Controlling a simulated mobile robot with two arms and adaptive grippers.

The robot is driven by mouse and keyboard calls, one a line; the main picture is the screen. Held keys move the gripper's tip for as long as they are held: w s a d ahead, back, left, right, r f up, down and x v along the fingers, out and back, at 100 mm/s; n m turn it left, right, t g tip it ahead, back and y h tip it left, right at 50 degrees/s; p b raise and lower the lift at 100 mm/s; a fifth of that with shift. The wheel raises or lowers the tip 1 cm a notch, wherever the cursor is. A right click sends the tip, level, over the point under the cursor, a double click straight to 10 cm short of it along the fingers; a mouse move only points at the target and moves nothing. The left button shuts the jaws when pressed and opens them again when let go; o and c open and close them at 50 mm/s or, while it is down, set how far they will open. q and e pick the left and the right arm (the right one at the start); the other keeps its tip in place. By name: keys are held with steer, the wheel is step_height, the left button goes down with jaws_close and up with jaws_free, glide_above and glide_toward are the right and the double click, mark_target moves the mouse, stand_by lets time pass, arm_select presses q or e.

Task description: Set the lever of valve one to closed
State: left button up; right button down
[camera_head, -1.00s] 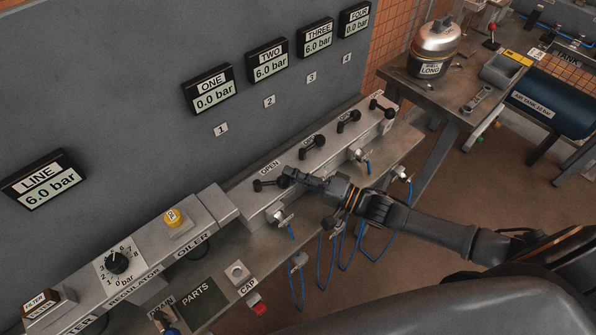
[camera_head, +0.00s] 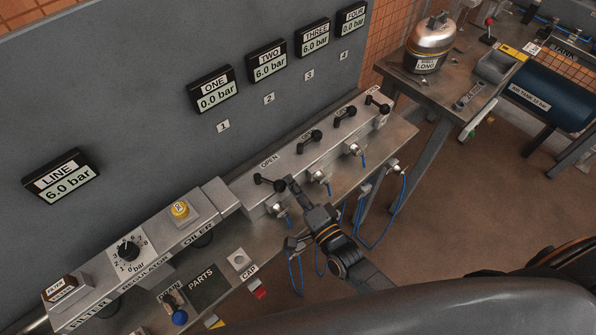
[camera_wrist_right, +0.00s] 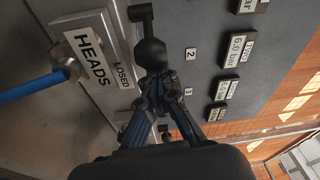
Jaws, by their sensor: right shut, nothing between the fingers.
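The lever of valve one (camera_head: 268,182) is a black bar with a round end, on the grey valve rail beside its OPEN label (camera_head: 270,161). In the right wrist view the black lever (camera_wrist_right: 150,50) stands just beyond my fingertips, next to a partly covered label (camera_wrist_right: 123,74) reading "LOSED". My right gripper (camera_head: 291,184) is shut with nothing in it, close to the lever's right end; whether it touches cannot be told. It also shows in the wrist view (camera_wrist_right: 157,82). Gauge ONE (camera_head: 213,89) reads 0.0 bar. My left gripper is not in view.
The levers of valves two (camera_head: 309,138), three (camera_head: 345,112) and four (camera_head: 378,103) follow along the rail. Levers two and three point differently from one and four. Blue hoses (camera_head: 361,215) hang at the front. The LINE gauge (camera_head: 62,180) reads 6.0 bar.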

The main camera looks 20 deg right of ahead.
mark_target(281, 191)
steer(key=shift+s+a+m+t+h, duration=0.4)
steer(key=shift+s+a+m+h, duration=0.4)
steer(key=shift+s+a+h, duration=0.45)
steer(key=shift+s+a+f, duration=0.1)
